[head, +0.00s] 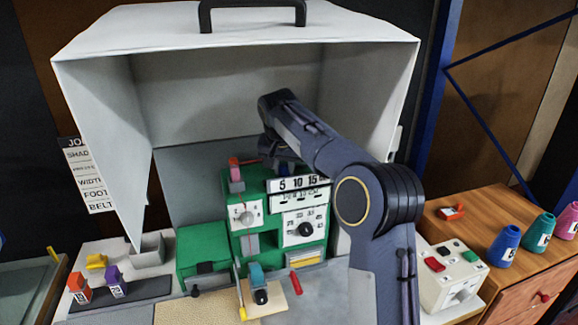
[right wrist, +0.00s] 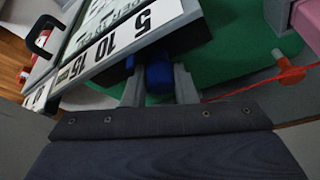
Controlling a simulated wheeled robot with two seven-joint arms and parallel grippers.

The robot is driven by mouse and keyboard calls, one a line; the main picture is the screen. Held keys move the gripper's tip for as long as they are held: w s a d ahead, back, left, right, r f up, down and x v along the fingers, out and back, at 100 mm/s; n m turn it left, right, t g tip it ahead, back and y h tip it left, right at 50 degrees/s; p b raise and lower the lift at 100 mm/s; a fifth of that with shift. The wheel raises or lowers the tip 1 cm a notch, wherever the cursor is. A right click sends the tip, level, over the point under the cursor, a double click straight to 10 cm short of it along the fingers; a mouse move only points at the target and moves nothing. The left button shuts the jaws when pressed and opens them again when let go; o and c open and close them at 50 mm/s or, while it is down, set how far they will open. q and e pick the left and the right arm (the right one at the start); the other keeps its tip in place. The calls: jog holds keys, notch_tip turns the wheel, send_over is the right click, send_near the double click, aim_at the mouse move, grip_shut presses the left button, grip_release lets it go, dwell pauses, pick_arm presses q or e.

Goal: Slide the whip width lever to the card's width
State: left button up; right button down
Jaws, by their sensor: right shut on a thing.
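The green machine (head: 203,245) stands inside a large white hood. Its white width scale (head: 298,184), marked 5, 10, 15, is at the top right of its front. The same scale (right wrist: 112,50) runs diagonally in the right wrist view. My right gripper (head: 280,166) reaches over the machine top beside the scale. In the right wrist view its fingers are shut on a blue lever knob (right wrist: 158,76), near the 5 end. The job card (head: 88,178) hangs at the left with a width line; its value is unreadable. My left gripper is not in view.
The white hood (head: 100,95) encloses the machine at the top and sides. Orange and purple bottles (head: 115,283) stand front left. A white control box (head: 452,270) and several coloured cones (head: 505,243) are at the right.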

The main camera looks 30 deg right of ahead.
jog(key=a, duration=0.3)
jog(key=shift+w+a+r, duration=0.1)
jog(key=shift+w, duration=0.3)
jog(key=c, duration=1.2)
grip_release()
jog(key=shift+a, duration=0.1)
jog(key=shift+o, duration=0.2)
jog(key=v, duration=0.7)
jog(key=shift+r+p, duration=0.3)
jog(key=shift+s, duration=0.2)
